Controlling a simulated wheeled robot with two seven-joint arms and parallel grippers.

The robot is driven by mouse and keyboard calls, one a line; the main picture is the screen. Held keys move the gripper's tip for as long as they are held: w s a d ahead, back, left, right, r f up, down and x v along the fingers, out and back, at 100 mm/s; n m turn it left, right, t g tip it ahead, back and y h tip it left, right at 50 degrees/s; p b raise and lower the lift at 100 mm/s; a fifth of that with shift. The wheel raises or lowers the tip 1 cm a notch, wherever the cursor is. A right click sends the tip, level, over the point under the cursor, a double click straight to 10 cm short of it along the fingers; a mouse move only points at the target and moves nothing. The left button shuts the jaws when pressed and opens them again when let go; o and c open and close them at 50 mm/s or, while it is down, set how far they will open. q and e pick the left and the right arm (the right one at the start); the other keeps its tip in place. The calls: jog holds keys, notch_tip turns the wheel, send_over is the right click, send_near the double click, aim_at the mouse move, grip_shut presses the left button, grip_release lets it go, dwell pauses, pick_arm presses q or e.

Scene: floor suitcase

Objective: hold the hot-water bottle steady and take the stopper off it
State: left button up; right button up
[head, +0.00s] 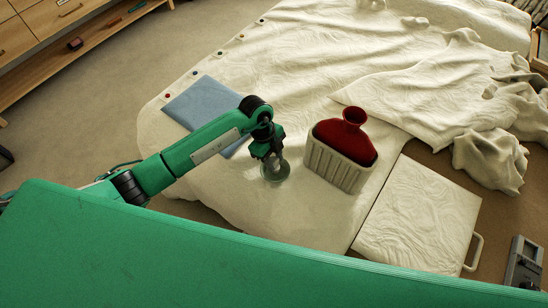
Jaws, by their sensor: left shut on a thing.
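The red hot-water bottle (345,138) stands upright in a ribbed cream holder (334,167) on the pale quilted cover. Its flared neck points up, and I see no stopper in its mouth. My left gripper (276,166) points down to the left of the holder, apart from it. It is shut on a small greyish thing, which looks like the stopper but is mostly hidden by the fingers. A round greenish dish (276,178) lies right under the fingertips; I cannot tell whether the held thing touches it. My right gripper is out of view.
A folded blue cloth (196,103) lies behind my left forearm. A white quilted case with a handle (415,215) lies right of the holder. Rumpled cover (490,155) fills the right. A grey device (524,262) sits at the lower right. Wooden drawers (60,30) stand at the upper left.

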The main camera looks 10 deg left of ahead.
pick_arm(q)
jog(key=o, duration=1.2)
jog(key=shift+c, duration=0.2)
jog(key=shift+r+p, duration=0.4)
jog(key=shift+r, duration=0.05)
notch_tip(320, 180, up, 2)
jog(key=shift+p, duration=1)
notch_tip(320, 180, up, 4)
jog(key=p, duration=0.4)
jog(key=shift+r, duration=0.1)
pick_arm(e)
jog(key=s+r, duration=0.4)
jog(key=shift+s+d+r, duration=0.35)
